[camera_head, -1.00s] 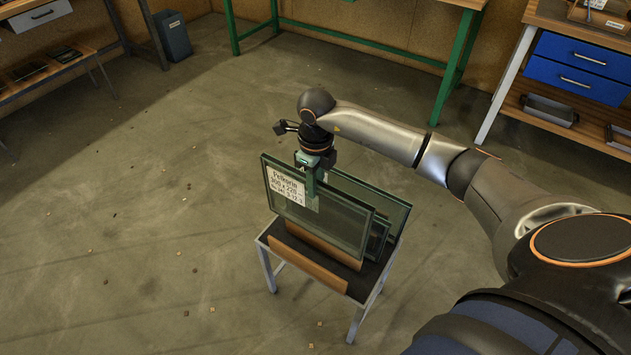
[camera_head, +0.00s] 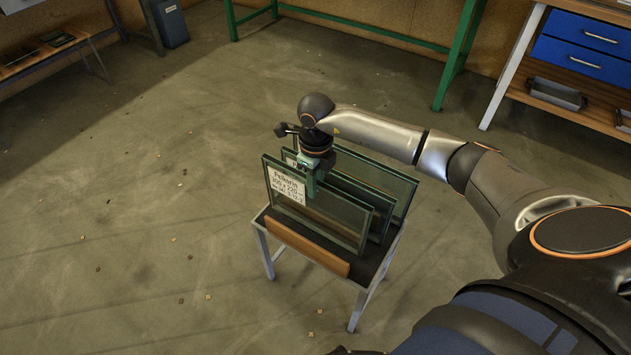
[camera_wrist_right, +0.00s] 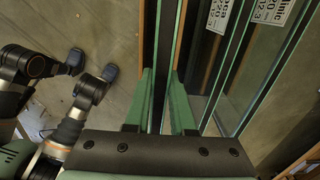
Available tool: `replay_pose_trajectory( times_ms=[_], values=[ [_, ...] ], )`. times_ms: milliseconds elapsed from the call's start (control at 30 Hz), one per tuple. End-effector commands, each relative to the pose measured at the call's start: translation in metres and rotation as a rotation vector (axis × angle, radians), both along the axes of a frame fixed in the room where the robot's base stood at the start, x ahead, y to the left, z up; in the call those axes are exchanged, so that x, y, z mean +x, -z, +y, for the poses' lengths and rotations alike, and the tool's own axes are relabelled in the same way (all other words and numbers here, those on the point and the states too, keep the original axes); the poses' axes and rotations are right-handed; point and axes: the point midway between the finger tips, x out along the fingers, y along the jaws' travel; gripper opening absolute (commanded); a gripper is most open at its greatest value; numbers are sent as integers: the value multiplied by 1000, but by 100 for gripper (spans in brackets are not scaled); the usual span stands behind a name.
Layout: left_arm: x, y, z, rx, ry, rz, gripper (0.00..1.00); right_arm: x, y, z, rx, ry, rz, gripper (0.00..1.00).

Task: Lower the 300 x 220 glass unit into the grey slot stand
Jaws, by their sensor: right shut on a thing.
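The glass unit (camera_head: 335,214), with a white label reading 300 x 220, stands upright at the front of the small slot stand (camera_head: 306,245). In the right wrist view the green fingers (camera_wrist_right: 160,103) lie on both sides of the glass edge (camera_wrist_right: 158,50). My left gripper is not in view.
Other glass panes (camera_head: 385,183) stand in the stand behind the held unit, close and roughly parallel to it. The stand has grey legs, with open floor to its left. A green-framed bench (camera_head: 458,55) and a blue-drawer workbench (camera_head: 585,55) stand at the back.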

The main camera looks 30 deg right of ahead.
Motion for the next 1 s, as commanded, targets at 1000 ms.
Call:
replay_pose_trajectory(
  times_ms=[1000],
  values=[
    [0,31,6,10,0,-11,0,2,59,1,3,0,-6,0]
  ],
)
